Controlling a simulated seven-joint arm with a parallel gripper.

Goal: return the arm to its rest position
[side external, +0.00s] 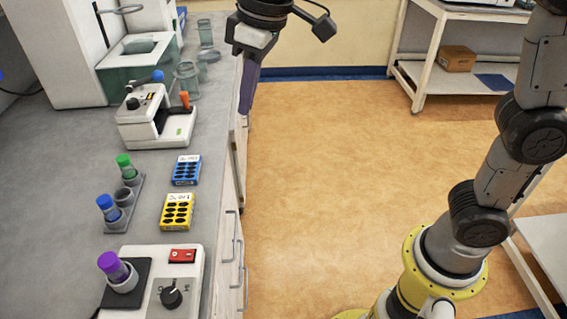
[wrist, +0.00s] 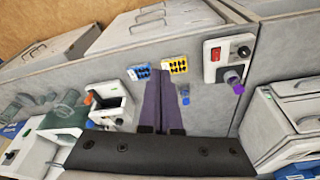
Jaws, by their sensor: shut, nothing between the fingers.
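My gripper (side external: 247,100) hangs in the side external view above the edge of the bench, near its far part, with its fingers pointing down. The long purple-grey fingers lie together in the wrist view (wrist: 168,130), shut with nothing between them. My gripper is apart from everything on the bench (side external: 60,185). The grey and black arm links on the right of the side external view are mine. The middle of my arm is out of that picture.
A blue rack (side external: 186,170), a yellow rack (side external: 177,211), a tube holder (side external: 122,203) with green- and blue-capped tubes, and a device with a purple-capped tube (side external: 113,266) stand on the bench. A white instrument (side external: 156,122) and glass jars (side external: 187,77) stand farther back. The floor (side external: 320,190) is clear.

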